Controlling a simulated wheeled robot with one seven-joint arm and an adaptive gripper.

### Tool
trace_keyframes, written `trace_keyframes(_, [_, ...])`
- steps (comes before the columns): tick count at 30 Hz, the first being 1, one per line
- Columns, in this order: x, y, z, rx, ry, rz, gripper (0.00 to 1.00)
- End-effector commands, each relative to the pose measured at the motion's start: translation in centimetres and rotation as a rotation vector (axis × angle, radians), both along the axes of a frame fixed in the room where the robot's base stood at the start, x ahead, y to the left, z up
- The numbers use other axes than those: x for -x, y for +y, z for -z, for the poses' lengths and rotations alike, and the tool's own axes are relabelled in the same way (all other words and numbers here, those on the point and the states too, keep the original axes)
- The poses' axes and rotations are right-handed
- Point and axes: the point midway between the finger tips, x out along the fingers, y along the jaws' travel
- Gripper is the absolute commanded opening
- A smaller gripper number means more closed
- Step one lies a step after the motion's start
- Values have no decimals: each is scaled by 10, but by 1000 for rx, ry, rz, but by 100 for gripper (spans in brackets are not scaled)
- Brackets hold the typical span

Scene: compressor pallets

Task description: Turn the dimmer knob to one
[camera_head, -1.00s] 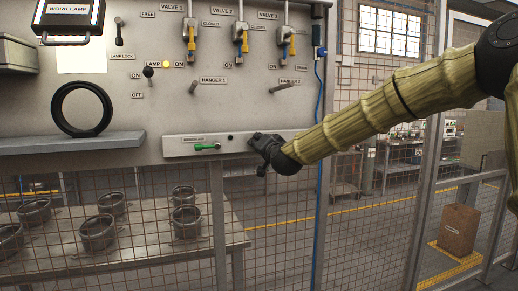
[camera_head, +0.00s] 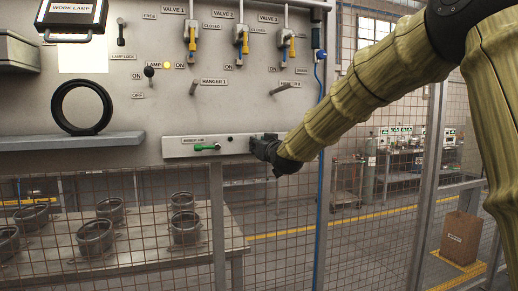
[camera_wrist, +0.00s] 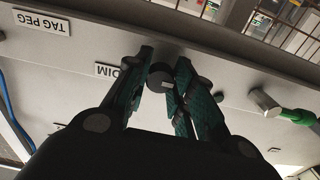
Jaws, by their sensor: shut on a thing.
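The dimmer knob (camera_wrist: 160,78) is a small dark round knob with a pale mark on its face, seen in the wrist view beside a partly covered label reading DIM (camera_wrist: 106,70). My gripper (camera_wrist: 165,68) is at the panel with its two teal-padded fingers closed on either side of the knob. In the head view my gripper (camera_head: 264,148) is against the right part of the low light strip panel (camera_head: 180,153) and hides the knob. Which number the knob points to cannot be read.
Hanger pegs (camera_head: 285,87) and valve handles (camera_head: 241,42) project above. Wire mesh lies below.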

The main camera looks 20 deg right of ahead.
Motion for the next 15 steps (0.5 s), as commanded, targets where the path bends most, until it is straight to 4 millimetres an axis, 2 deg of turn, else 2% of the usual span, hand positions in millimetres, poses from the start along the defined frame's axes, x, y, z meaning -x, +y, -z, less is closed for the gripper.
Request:
trace_keyframes(1, [1,1,7,13,11,0,0])
trace_keyframes(15, [1,0,9,41,13,0,0])
